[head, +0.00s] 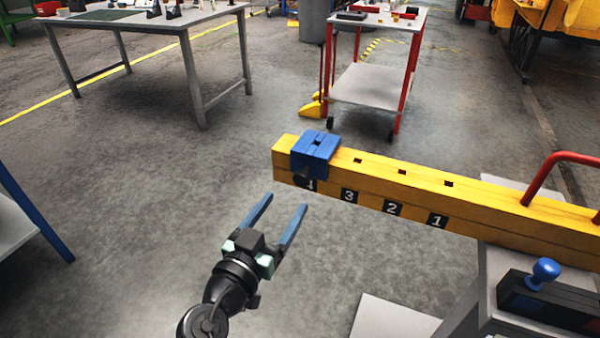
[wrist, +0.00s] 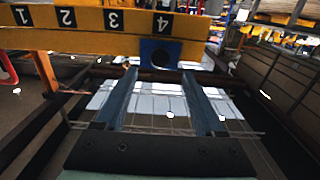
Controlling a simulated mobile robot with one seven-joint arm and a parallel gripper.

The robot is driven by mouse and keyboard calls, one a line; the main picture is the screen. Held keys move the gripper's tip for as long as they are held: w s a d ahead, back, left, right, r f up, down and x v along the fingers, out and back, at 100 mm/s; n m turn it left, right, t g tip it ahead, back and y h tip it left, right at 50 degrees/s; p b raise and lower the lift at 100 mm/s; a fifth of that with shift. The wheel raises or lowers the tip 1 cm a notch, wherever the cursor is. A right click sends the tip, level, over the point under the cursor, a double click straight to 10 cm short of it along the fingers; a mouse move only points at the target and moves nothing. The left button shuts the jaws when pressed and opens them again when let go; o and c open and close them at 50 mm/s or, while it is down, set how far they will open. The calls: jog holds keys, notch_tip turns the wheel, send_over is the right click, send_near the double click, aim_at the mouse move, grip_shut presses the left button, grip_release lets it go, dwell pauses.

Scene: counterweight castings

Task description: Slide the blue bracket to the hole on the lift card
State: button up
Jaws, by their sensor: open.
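The blue bracket (head: 315,150) sits around the yellow beam (head: 470,190) near its left end, at the number 4, which it partly covers. A dark knob (head: 301,176) shows on its near side. Dark holes run along the beam top, to the right, above the numbers 3, 2 and 1. My gripper (head: 287,202) is open and empty, its two blue fingers pointing at the bracket from the near side, apart from it. In the wrist view the bracket (wrist: 147,50) lies just beyond the gap between the fingertips (wrist: 159,72). I see no readable lift card.
A dark box with a blue knob (head: 545,270) stands at the lower right. A red handle (head: 550,175) rises from the beam's right part. A red-framed cart (head: 370,85) and a grey table (head: 190,35) stand behind. The floor left of the beam is clear.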

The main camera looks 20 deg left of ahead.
aim_at(300, 182)
jog(key=w, duration=0.9)
jog(key=shift+w+d, duration=0.15)
grip_shut()
dwell(1.1)
